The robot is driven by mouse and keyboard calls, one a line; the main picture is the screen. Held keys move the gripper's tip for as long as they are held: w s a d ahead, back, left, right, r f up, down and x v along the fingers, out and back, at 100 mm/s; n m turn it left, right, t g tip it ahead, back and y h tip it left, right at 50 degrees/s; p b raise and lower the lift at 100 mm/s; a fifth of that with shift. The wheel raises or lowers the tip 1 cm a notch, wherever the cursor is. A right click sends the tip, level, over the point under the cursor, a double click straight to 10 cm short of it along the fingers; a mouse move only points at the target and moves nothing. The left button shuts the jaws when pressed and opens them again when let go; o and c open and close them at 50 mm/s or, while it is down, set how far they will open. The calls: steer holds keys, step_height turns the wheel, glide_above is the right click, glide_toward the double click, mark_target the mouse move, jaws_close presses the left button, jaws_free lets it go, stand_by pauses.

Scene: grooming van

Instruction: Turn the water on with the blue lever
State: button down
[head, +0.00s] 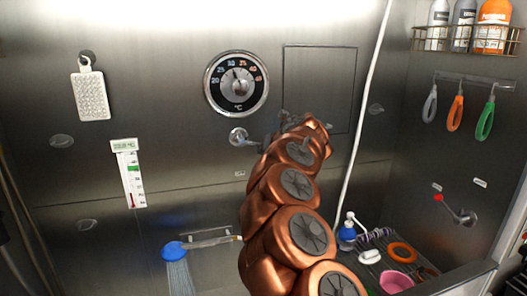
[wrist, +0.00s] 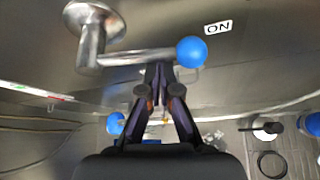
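The blue lever shows in the wrist view as a metal rod from a round wall mount (wrist: 95,20), ending in a blue ball (wrist: 191,52). The rod lies roughly level, with the ball near an "ON" label (wrist: 218,27). My gripper (wrist: 158,72) has its fingertips together against or just below the rod; exact contact is unclear. In the head view, the wall mount (head: 238,136) shows, but my arm hides the ball and gripper. A blue shower head (head: 174,250) hangs lower left, with pale streaks like water (head: 180,279) below it.
A lever with a red ball (head: 437,198) is on the right wall. A dial thermometer (head: 237,82) is above the blue lever's mount. A white hose (head: 361,120) runs down right of my arm. Bottles, brushes and rings lie on the grate below.

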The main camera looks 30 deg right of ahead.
steer(key=s+a+r+b, duration=0.1)
steer(key=s+a+b, duration=0.1)
steer(key=s+b, duration=0.3)
steer(key=s, duration=0.4)
steer(key=shift+a+b, duration=0.25)
steer(key=shift+b, duration=0.1)
steer(key=shift+r, duration=0.1)
stand_by(0.5)
